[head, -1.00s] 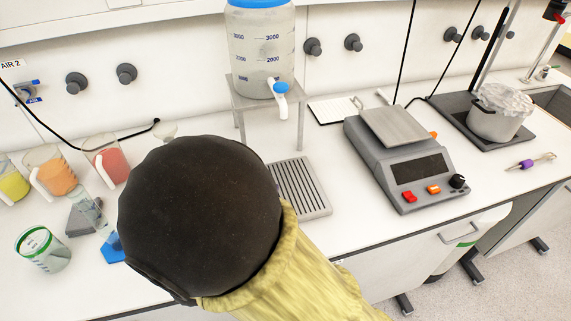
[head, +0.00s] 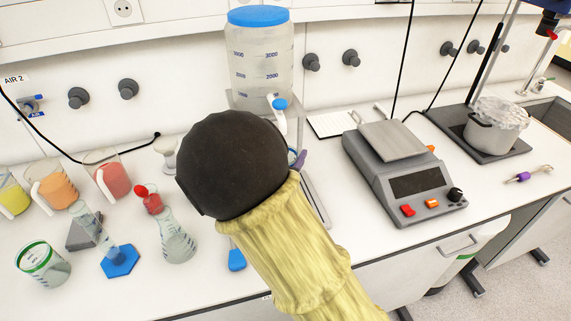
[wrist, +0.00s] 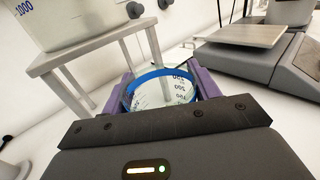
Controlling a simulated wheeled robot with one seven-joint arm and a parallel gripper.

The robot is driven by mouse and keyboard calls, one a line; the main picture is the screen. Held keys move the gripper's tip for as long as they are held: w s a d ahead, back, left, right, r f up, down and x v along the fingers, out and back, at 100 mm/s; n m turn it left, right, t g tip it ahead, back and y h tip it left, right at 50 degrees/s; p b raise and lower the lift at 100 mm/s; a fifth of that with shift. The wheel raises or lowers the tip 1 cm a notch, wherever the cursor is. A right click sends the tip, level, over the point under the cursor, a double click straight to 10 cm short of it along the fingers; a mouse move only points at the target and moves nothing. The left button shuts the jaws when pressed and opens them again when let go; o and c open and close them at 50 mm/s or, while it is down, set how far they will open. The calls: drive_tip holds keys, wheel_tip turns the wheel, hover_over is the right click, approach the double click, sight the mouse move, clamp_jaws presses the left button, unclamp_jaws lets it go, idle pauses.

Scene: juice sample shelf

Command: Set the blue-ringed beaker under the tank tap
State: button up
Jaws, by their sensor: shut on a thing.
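In the wrist view my gripper (wrist: 160,92) has its two purple fingers on either side of the blue-ringed beaker (wrist: 159,74) and is shut on it. The beaker is clear glass with dark markings and a blue band. In the head view my dark wrist and yellow sleeve hide the beaker; one purple finger (head: 297,158) shows to the right of the wrist. The tank (head: 262,62), with a blue lid, stands on a grey stand (wrist: 78,58). Its white tap with a blue knob (head: 279,105) is just above my wrist in the head view. The wrist view does not show the tap clearly.
A drip grate (head: 317,200) is mostly hidden by my arm. A balance (head: 405,175) stands to the right. At left are a green-ringed beaker (head: 42,262), a flask (head: 177,240), a blue-footed cylinder (head: 119,260) and coloured juice jugs (head: 109,178).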

drive_tip(key=shift+f, duration=1.75)
drive_tip(key=shift+f, duration=0.15)
drive_tip(key=o, duration=1.1)
drive_tip(key=b+v, duration=0.1)
drive_tip(key=v, duration=1.1)
drive_tip(key=shift+s, duration=0.1)
